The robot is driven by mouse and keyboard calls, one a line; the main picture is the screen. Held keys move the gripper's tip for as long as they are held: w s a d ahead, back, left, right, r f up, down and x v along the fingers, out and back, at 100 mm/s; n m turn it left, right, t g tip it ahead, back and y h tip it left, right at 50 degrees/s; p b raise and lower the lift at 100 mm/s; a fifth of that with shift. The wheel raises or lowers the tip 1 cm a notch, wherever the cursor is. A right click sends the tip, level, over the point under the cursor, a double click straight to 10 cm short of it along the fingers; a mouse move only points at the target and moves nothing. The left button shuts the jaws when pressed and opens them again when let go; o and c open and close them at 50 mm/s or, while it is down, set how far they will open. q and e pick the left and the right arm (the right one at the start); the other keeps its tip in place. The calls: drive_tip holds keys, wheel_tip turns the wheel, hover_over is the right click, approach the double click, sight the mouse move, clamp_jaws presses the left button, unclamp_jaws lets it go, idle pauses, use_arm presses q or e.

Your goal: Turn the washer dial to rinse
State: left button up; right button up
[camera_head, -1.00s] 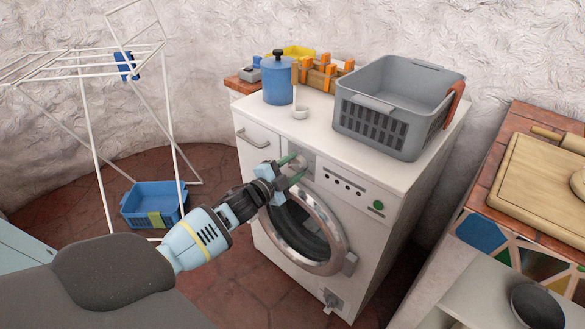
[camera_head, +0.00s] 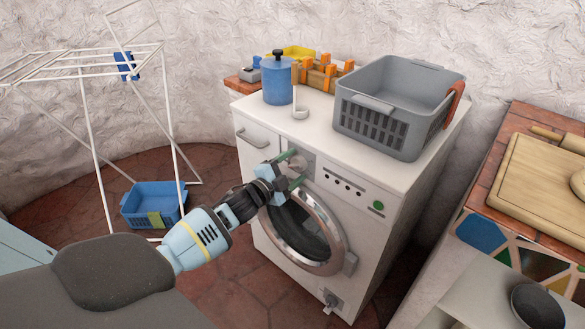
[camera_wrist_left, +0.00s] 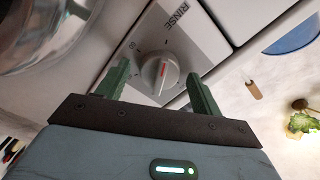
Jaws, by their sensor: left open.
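The washer (camera_head: 265,215) stands in the middle of the head view, with its round door shut. The word RINSE (camera_wrist_left: 184,15) is printed on the panel beyond the dial, upside down here. The red line runs roughly up and down in the wrist picture. My left gripper (camera_wrist_left: 157,78) is open, one green finger on each side of the dial, with visible gaps. It also shows in the head view (camera_head: 290,168).
A drying rack (camera_head: 88,130) and blue crate (camera_head: 152,205) stand left. A tiled counter (camera_head: 500,212) is close on the right.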

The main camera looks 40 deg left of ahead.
use_arm(q)
drive_tip(key=s, duration=0.7)
drive_tip(key=shift+s+a, duration=0.3)
drive_tip(key=shift+s, duration=0.1)
use_arm(e)
drive_tip(key=shift+r, duration=0.15)
